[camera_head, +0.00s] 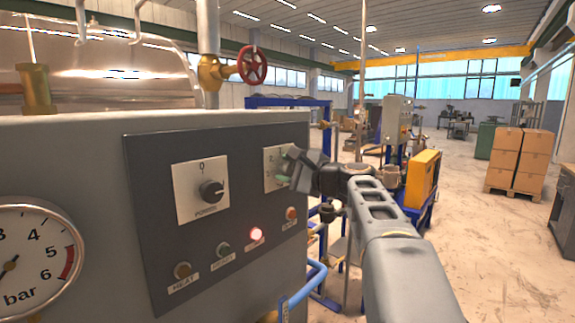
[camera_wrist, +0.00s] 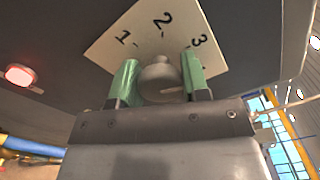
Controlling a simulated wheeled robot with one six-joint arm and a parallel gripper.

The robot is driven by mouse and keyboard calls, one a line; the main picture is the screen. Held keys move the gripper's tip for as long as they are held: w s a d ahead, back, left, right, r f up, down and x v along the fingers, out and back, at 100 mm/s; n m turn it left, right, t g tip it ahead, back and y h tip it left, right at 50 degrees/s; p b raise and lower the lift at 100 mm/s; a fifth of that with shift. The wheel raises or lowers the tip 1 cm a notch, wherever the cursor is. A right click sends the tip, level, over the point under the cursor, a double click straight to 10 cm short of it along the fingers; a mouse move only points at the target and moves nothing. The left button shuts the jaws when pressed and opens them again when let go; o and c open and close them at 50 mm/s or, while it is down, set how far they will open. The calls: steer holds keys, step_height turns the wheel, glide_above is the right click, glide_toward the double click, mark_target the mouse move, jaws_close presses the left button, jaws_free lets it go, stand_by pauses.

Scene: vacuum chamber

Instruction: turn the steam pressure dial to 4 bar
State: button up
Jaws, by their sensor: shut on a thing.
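The pressure dial is a grey round knob (camera_wrist: 160,76) on a white square plate (camera_wrist: 140,25), with the marks 1, 2 and 3 in the wrist view. Any further marks are out of view, and I cannot read the knob's pointer. My gripper (camera_wrist: 160,70) has its two green fingertips on either side of the knob, shut on it. In the head view the dial's plate (camera_head: 270,158) is at the right of the dark panel. There my gripper (camera_head: 284,167) largely covers the knob.
The dark panel (camera_head: 150,215) also bears a POWER knob (camera_head: 211,191), a lit red lamp (camera_head: 256,234) and several small buttons. A bar gauge (camera_head: 40,245) is at lower left, partly cut off. A blue pipe (camera_head: 306,287) runs below the panel. A red valve wheel (camera_head: 252,66) is above.

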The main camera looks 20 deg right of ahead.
steer(key=m+p, duration=0.2)
steer(key=m, duration=0.2)
steer(key=shift+m+p, duration=0.7)
steer(key=shift+m, duration=0.5)
steer(key=o, duration=0.9)
steer(key=b+v, duration=0.2)
steer(key=v, duration=1.2)
steer(key=shift+w, duration=0.1)
